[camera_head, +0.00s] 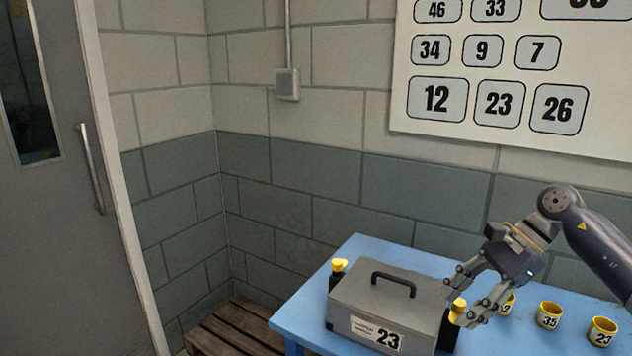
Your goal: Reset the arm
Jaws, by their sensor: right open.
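My right gripper (462,299) comes in from the right above the blue table (352,250). Its fingers are open and spread near the right end of a grey box (385,310). A yellow-topped black clamp (457,312) on that end of the box shows between or just behind the fingertips; I cannot tell whether they touch it. The box has a black handle on top and a label with 23. A second yellow-topped clamp (338,268) stands at the box's left end. My left gripper is out of view.
Yellow numbered cups (549,315) stand in a row on the table's right side, one partly hidden by my gripper. A wooden pallet (235,329) lies on the floor at left. A grey door (60,200) is at far left. A number board (500,90) hangs on the block wall.

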